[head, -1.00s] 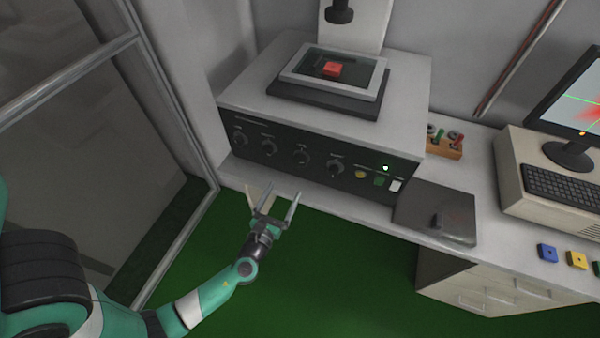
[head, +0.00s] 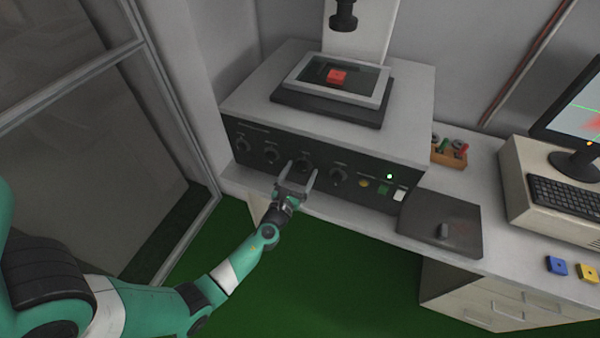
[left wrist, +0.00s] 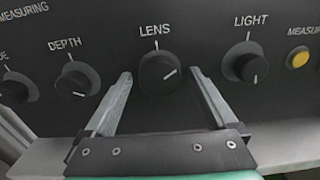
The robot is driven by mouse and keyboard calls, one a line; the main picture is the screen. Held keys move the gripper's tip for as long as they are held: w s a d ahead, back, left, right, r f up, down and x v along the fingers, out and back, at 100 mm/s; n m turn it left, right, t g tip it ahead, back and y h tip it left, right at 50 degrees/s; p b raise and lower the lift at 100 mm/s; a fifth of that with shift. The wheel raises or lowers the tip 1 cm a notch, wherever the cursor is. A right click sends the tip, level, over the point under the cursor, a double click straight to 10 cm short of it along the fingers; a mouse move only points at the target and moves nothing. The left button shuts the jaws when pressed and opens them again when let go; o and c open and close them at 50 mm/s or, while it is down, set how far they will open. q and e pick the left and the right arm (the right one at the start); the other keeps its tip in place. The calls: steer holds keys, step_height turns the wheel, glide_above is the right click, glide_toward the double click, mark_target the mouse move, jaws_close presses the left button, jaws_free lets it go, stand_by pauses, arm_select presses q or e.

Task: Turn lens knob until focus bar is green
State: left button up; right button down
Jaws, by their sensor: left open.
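The black LENS knob (left wrist: 157,75) is on the dark front panel, between the DEPTH knob (left wrist: 77,80) and the LIGHT knob (left wrist: 246,65). Its white mark is on the right side of its face. In the head view the lens knob (head: 305,164) sits between my left gripper's fingertips. My left gripper (head: 303,168) is open, one finger to each side of the knob; the left wrist view shows a gap on both sides. The monitor (head: 578,115) is cut off at the right edge; it shows green lines and a red patch, and I cannot make out a focus bar.
The measuring machine (head: 245,95) carries a red block (head: 337,76) on its stage. Yellow, green and white buttons are right of the knobs. A dark pad (head: 465,222), a keyboard (head: 565,198) and coloured blocks lie to the right. A glass-panelled frame stands left.

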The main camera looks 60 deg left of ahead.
arm_select(q)
steer(key=c, duration=1.4)
steer(key=shift+o, duration=0.2)
steer(key=shift+n, duration=0.4)
steer(key=n+b, duration=0.2)
steer(key=n, duration=0.2)
steer(key=shift+n, duration=0.4)
steer(key=n+b, duration=0.2)
steer(key=n, duration=0.4)
steer(key=n+b, duration=0.2)
steer(key=n, duration=0.4)
steer(key=shift+n+b, duration=0.3)
steer(key=shift+b, duration=0.1)
steer(key=n+b, duration=0.2)
steer(key=n, duration=0.3)
steer(key=shift+n, duration=0.3)
steer(key=shift+r, duration=0.1)
